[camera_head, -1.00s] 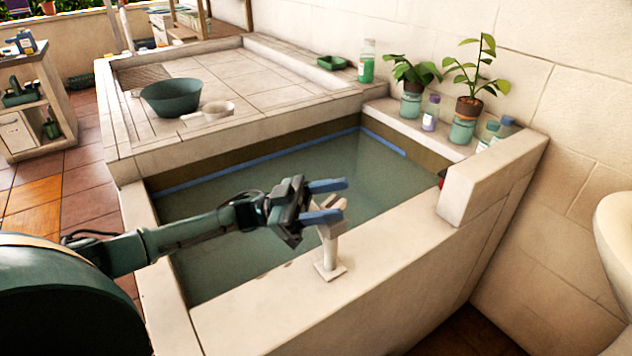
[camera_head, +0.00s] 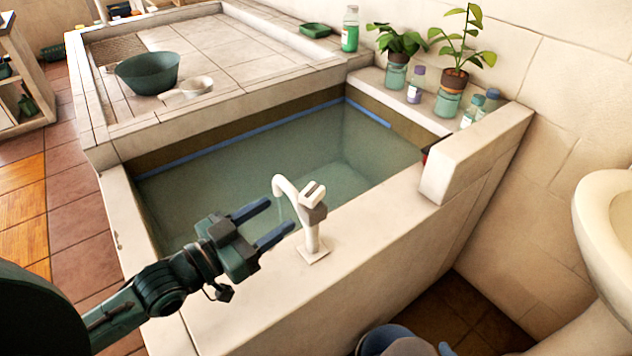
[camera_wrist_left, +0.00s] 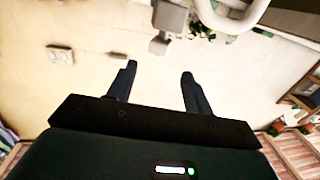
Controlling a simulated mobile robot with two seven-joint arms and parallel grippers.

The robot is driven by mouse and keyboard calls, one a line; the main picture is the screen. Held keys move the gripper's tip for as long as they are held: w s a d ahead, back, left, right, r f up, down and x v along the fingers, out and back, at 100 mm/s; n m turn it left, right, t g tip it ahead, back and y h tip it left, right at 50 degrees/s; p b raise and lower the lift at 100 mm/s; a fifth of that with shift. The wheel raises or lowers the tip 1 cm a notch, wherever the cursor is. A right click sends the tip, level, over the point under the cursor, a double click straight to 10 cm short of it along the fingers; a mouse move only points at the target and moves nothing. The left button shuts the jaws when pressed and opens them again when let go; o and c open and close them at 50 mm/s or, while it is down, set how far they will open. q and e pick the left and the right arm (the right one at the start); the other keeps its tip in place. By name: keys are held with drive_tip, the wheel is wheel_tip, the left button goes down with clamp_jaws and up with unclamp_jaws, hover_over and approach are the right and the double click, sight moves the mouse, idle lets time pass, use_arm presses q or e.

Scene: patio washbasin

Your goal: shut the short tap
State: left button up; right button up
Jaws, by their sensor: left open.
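The short white tap (camera_head: 312,232) stands upright on the front rim of the water-filled basin. Its curved spout points left over the water, and a faint thin streak shows below the spout's mouth. A block-shaped handle, pale on top and grey at the side, sits at its top. My left gripper (camera_head: 280,215) is open and empty, just left of the tap and apart from it, with its blue fingers pointing towards it. In the left wrist view the open fingers (camera_wrist_left: 158,68) hold nothing; a grey block and a white curved shape lie beyond them. My right gripper is not in view.
The basin's front rim (camera_head: 240,315) runs below the gripper. A raised block (camera_head: 475,155) closes its right end. Potted plants (camera_head: 452,85) and bottles stand on the back ledge. A green bowl (camera_head: 147,73) and a white dipper (camera_head: 187,90) lie on the tiled slab. A white washbasin (camera_head: 605,215) is at right.

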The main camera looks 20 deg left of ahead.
sight(320, 186)
use_arm(q)
drive_tip(key=x, duration=1.2)
drive_tip(key=shift+s, duration=0.1)
drive_tip(key=c, duration=1)
drive_tip(key=shift+m+h, duration=0.3)
drive_tip(key=shift+h, duration=0.1)
drive_tip(key=shift+d+m+g+h+b, duration=0.1)
drive_tip(key=shift+m+g+h+b, duration=0.4)
drive_tip(key=shift+g+h+b, duration=0.3)
drive_tip(key=shift+r, duration=0.1)
drive_tip(key=o, duration=1)
